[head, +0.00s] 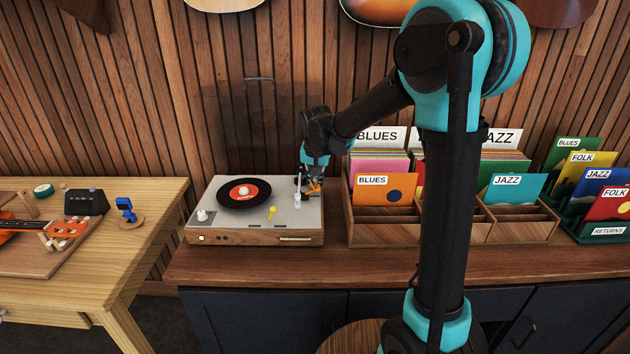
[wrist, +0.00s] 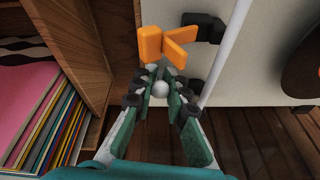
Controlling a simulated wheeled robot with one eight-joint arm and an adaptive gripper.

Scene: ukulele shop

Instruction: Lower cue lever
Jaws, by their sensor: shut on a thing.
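The turntable (head: 250,222) stands on the counter with a black record (head: 243,193) on it. My gripper (head: 310,176) is at its right rear corner, pointing down. A forked orange part (wrist: 165,45) is just beyond the fingertips, beside a black block (wrist: 203,27) and the white tonearm (wrist: 230,48). The orange part (head: 314,186) also shows in the head view.
A wooden record bin (head: 385,232) stands close on the turntable's right; its wall (wrist: 88,45) is near my fingers in the wrist view. A yellow pin-shaped part (head: 271,212) is on the deck's front. The slatted wall (head: 265,90) is behind. Counter in front is clear.

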